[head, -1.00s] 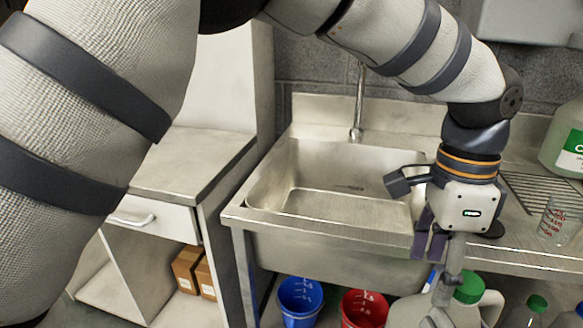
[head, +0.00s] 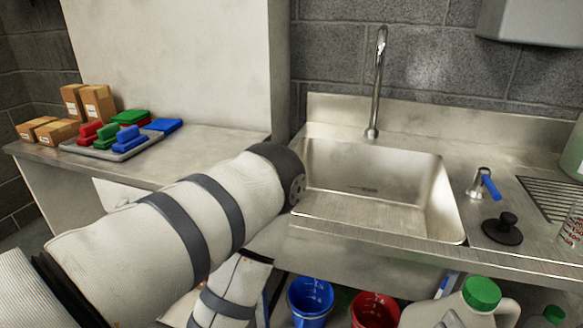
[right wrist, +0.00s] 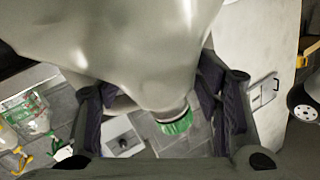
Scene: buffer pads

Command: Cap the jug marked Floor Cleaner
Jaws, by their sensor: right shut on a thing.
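In the right wrist view, my right gripper (right wrist: 160,115) is shut on a large pale grey jug (right wrist: 150,45), whose body fills the top between the fingers. A ribbed green cap (right wrist: 175,122) shows at the end of its neck. I see no label on it. In the head view, a pale jug (head: 445,312) with a green cap (head: 481,293) stands below the counter at the lower right. I cannot tell whether the two views show the same jug, or which is Floor Cleaner. My left gripper is out of view.
A steel sink (head: 448,205) with a tall tap stands ahead. A black stopper (head: 502,230) and a blue-handled fitting (head: 484,184) lie to its right. Blue (head: 310,297) and red (head: 374,310) buckets sit below. Pads on a tray (head: 75,147) and boxes (head: 97,104) are left.

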